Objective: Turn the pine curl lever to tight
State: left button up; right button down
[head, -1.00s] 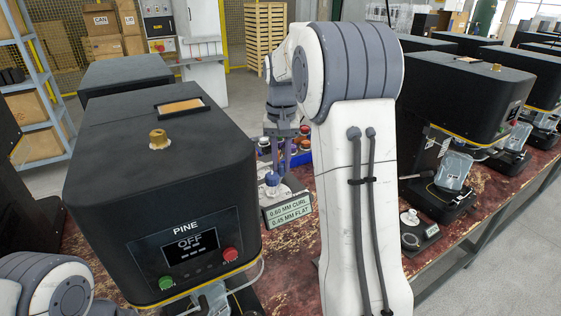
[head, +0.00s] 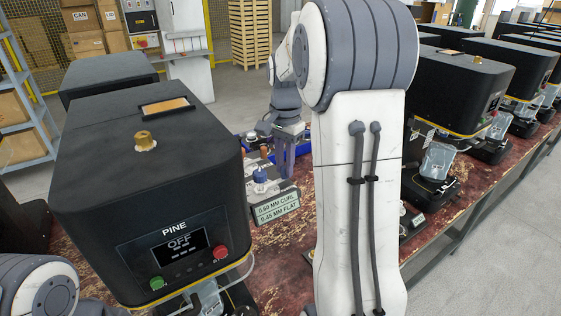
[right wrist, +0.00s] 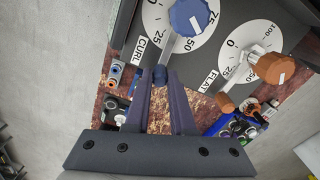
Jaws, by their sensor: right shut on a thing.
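The pine seamer (head: 150,185) is a black machine with an OFF screen. Beside it, a dark block carries the curl dial, with a blue hub (head: 260,176). In the right wrist view, the blue-hubbed curl lever (right wrist: 190,17) has an arm across the white dial, lying between 25 and 50. My right gripper (right wrist: 160,80) is shut on the blue knob (right wrist: 160,74) at the lever's outer end. In the head view, my right gripper (head: 286,172) is beside the hub, its grip partly hidden. My left gripper is out of view.
An orange flat lever (right wrist: 271,68) sits on the neighbouring dial, its knob (right wrist: 225,101) close to my right finger. A blue bin (right wrist: 238,128) of small parts lies nearby. More seamers (head: 455,95) stand to the right.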

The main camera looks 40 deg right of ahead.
jog(key=shift+s+m, duration=0.25)
jog(key=shift+m, duration=0.25)
jog(key=c, duration=0.8)
grip_release()
jog(key=shift+s, duration=0.1)
jog(key=shift+o, duration=0.2)
jog(key=shift+r, duration=0.1)
notch_tip(320, 180, up, 10)
jog(key=shift+r+b, duration=0.15)
jog(key=shift+b, duration=0.3)
